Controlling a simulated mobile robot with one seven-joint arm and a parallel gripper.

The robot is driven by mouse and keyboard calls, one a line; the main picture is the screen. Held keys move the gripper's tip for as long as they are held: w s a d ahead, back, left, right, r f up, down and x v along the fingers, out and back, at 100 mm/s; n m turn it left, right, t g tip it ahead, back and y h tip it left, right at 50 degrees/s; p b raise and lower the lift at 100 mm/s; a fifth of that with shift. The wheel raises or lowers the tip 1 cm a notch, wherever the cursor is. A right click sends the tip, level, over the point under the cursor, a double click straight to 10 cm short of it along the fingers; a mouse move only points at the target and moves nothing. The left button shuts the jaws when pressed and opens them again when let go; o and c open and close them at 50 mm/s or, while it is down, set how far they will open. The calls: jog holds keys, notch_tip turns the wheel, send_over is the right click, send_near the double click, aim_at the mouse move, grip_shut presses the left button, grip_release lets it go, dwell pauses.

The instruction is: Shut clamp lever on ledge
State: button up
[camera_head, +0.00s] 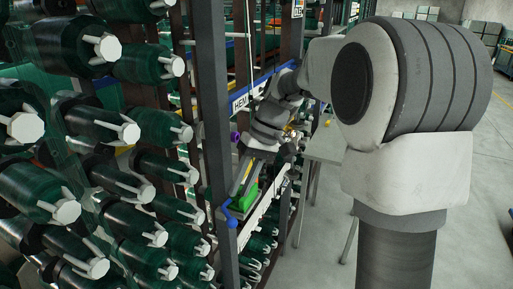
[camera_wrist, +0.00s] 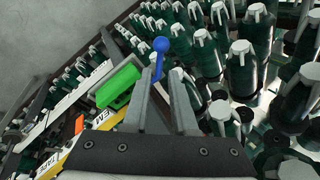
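The clamp lever appears as a blue bar with a round knob. It stands out from the ledge (camera_head: 250,229) beside the dark rack post, and in the wrist view the lever (camera_wrist: 160,47) rises just beyond my fingertips. A green block (camera_wrist: 118,85) sits next to it, left of my fingers. My gripper (camera_head: 243,184) points down at the ledge, close above the green block. In the wrist view its two grey fingers (camera_wrist: 163,78) are apart, with a gap between them and nothing visibly held. Whether a finger touches the lever I cannot tell. The lever's base is hidden.
Racks of dark green rolls with white spoked ends (camera_head: 115,130) crowd the left side. A dark upright post (camera_head: 212,110) stands close beside my gripper. A grey table (camera_head: 325,146) is behind my arm. Concrete floor (camera_head: 310,255) is open at the right.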

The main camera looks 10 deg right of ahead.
jog(key=p+v, duration=0.1)
jog(key=v, duration=0.9)
jog(key=shift+d+r, duration=0.2)
jog(key=shift+r, duration=0.1)
